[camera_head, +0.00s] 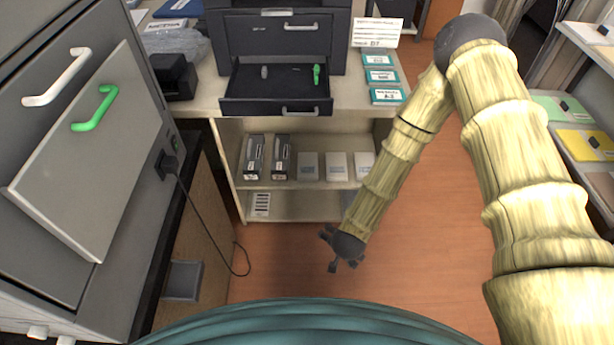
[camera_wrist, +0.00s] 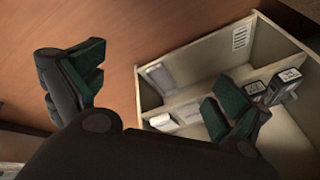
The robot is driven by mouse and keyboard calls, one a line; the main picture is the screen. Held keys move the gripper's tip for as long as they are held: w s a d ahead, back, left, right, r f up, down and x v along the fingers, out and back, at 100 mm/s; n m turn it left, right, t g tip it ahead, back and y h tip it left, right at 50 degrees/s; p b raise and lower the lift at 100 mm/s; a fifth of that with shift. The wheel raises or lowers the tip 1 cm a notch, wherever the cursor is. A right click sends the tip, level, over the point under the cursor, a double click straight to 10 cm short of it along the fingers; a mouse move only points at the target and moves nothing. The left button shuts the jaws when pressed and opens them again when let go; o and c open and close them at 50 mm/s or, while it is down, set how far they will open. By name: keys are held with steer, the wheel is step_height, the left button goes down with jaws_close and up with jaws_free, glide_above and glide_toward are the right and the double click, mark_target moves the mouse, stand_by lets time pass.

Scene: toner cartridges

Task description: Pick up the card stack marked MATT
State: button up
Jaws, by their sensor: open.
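Three teal-and-white card stacks lie in a column on the right part of the desktop: a far one (camera_head: 379,60), a middle one (camera_head: 382,77) and a near one (camera_head: 388,96). Their labels are too small for me to tell which reads MATT. My gripper (camera_head: 344,265) hangs low over the floor in front of the shelf unit, well below and apart from the stacks. In the wrist view my gripper (camera_wrist: 155,95) has its dark green-padded fingers spread wide, with nothing between them. The wrist view shows no card stack.
An open drawer (camera_head: 276,90) holding a green item juts out left of the stacks. A sign (camera_head: 377,33) stands behind them. Shelves below (camera_head: 300,183) hold dark cartridge boxes (camera_head: 254,157) and white boxes (camera_head: 336,166). A grey cabinet (camera_head: 85,150) stands left; the floor (camera_head: 430,240) is clear.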

steer(key=w+a+f+m+t+b, duration=0.1)
steer(key=w+a+f+m+b, duration=0.25)
steer(key=w, duration=0.25)
steer(key=w+a+f+m+t+b, duration=0.1)
steer(key=w+a+f+m+b, duration=0.1)
steer(key=w+b, duration=0.3)
steer(key=r+m+g+b, duration=0.1)
steer(key=m+g+b, duration=0.2)
steer(key=m+b, duration=2.05)
glide_above(308, 165)
steer(key=s+b, duration=0.3)
steer(key=b, duration=0.1)
steer(key=n, duration=0.3)
steer(key=shift+w+a+r+h, duration=0.1)
steer(key=shift+a+h, duration=0.2)
steer(key=shift+a, duration=0.1)
steer(key=shift+w+d+r+m+b, duration=0.15)
steer(key=shift+w+r+m+b, duration=0.35)
steer(key=shift+w+m, duration=0.1)
steer(key=shift+b+x, duration=0.75)
steer(key=shift+x, duration=0.35)
steer(key=b+x, duration=0.3)
steer(key=shift+s+f, duration=0.25)
steer(key=shift+s, duration=0.05)
steer(key=shift+b+x, duration=0.7)
steer(key=shift+x, duration=0.2)
steer(key=shift+r, duration=0.1)
